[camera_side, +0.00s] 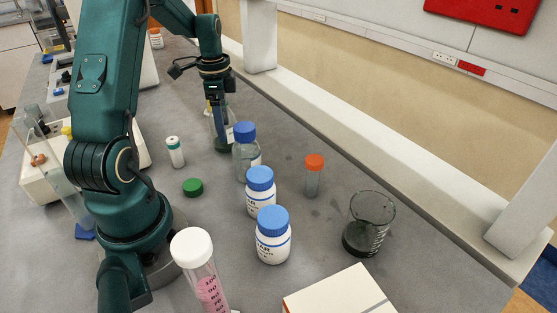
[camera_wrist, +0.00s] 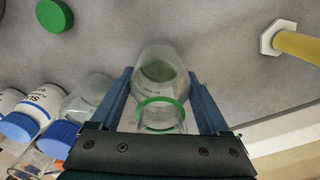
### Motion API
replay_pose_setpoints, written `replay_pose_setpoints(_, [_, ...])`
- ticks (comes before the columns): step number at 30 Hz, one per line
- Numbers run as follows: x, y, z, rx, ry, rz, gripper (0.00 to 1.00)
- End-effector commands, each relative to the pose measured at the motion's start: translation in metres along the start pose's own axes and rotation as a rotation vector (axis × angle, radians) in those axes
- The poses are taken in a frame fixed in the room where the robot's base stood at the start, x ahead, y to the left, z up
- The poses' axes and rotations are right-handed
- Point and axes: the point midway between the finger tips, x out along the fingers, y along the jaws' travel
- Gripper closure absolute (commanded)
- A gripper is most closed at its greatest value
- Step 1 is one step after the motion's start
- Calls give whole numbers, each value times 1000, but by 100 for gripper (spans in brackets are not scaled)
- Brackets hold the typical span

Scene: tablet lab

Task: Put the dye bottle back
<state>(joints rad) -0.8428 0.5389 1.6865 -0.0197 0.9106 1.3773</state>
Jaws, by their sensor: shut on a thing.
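The dye bottle (camera_side: 222,143), a clear glass bottle with dark green in its bottom, is under my gripper (camera_side: 217,103) in the side view. In the wrist view, the bottle (camera_wrist: 160,72) sits between the two blue fingers of my gripper (camera_wrist: 162,100), which is shut on it. A green ring is around its neck, and the mouth is open. I cannot tell whether its base touches the bench. A loose green cap (camera_side: 193,187) lies on the bench nearer the side camera; it also shows in the wrist view (camera_wrist: 54,15).
A blue-capped clear bottle (camera_side: 246,166) stands close beside the held bottle. Two white blue-capped jars (camera_side: 272,247), an orange-capped vial (camera_side: 314,178) and a beaker (camera_side: 369,227) stand nearby. A yellow cylinder with a white hexagonal end (camera_wrist: 300,43) is at right in the wrist view.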

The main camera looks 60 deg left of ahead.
Motion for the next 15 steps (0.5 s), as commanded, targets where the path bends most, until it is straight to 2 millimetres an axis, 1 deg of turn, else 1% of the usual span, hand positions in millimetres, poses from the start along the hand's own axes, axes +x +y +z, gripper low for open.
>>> replay_pose_setpoints(5, [2, 0, 0, 0, 0, -1, 100])
replay_pose_setpoints(6, [2, 0, 0, 0, 0, 0, 17])
replay_pose_setpoints(7, [2, 0, 0, 0, 0, 0, 6])
replay_pose_setpoints(8, [2, 0, 0, 0, 0, 0, 0])
replay_pose_setpoints(15, [1, 0, 0, 0, 0, -1, 0])
